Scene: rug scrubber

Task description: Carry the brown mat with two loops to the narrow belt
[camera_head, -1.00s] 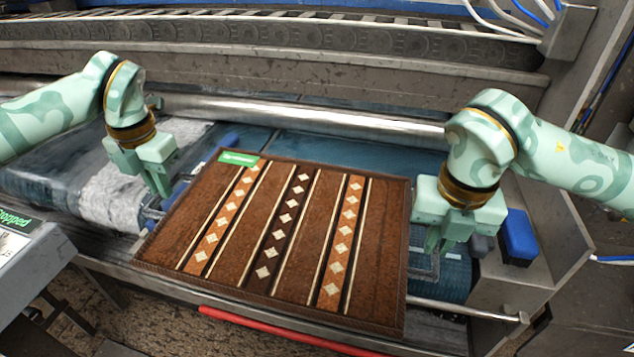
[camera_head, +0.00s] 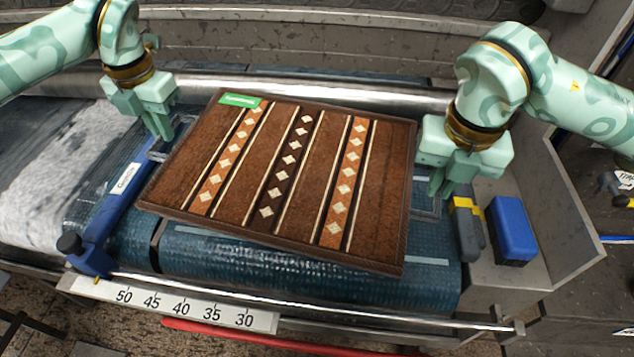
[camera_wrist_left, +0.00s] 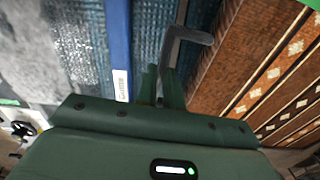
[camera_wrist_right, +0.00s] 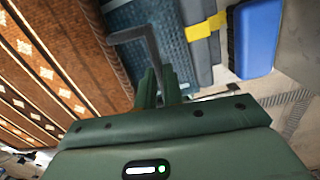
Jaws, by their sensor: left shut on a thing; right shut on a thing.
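The brown mat (camera_head: 228,170) with diamond stripes and a green label hangs level between my two arms, over the blue textured belt (camera_head: 300,275). My left gripper (camera_head: 165,135) is shut on the grey loop at the mat's left side; this loop also shows in the left wrist view (camera_wrist_left: 185,38). My right gripper (camera_head: 440,190) is shut on the grey loop at the right side, seen in the right wrist view (camera_wrist_right: 135,36). The mat hides much of the belt, and I cannot tell whether its underside touches it.
A blue guide bar (camera_head: 115,205) with a black knob stands left of the mat. A numbered scale (camera_head: 180,303) and thin rod run along the front. A steel roller (camera_head: 310,92) lies behind. A blue block (camera_head: 512,230) and grey-yellow piece (camera_head: 466,225) sit at right. A grey-white rug (camera_head: 60,175) lies far left.

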